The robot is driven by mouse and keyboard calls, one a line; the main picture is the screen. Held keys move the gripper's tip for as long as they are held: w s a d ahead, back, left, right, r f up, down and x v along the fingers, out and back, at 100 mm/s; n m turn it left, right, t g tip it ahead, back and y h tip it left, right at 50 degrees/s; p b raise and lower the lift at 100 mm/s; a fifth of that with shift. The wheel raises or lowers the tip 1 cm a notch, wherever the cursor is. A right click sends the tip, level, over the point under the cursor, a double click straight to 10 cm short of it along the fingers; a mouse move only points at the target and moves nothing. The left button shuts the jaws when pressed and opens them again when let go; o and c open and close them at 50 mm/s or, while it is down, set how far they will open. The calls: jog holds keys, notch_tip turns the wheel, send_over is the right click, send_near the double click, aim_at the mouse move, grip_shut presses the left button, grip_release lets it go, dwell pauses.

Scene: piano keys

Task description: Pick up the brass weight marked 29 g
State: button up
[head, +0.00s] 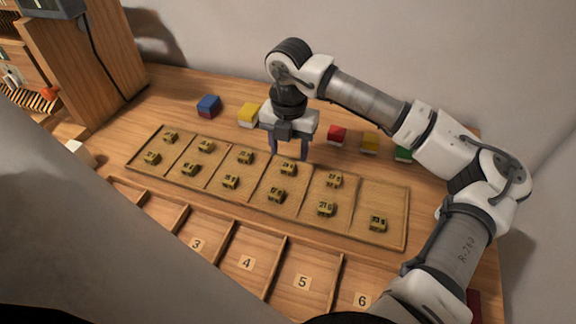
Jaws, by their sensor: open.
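Several small brass weights sit in the compartments of a shallow wooden tray (385,197) on the table. Their dark marks are too small to read surely, so I cannot tell which one is marked 29 g. My gripper (289,154) points down over the tray's back edge, with its fingers apart and nothing between them. One brass weight (288,169) shows just below the fingertips in the picture; the height gap is unclear. Another brass weight (276,195) lies nearer in the same compartment. Others include a weight (334,180) to the right and a weight (378,223) at the far right.
In front, a numbered wooden rack (285,262) has empty slots. A wooden cabinet (90,55) stands left.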

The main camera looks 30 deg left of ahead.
aim_at(288, 165)
jog(key=shift+s+f+p, duration=0.15)
jog(key=shift+f+p, duration=0.45)
jog(key=shift+f, duration=1.65)
jog(key=c, duration=1)
jog(key=shift+c, duration=0.2)
jog(key=shift+r, duration=0.1)
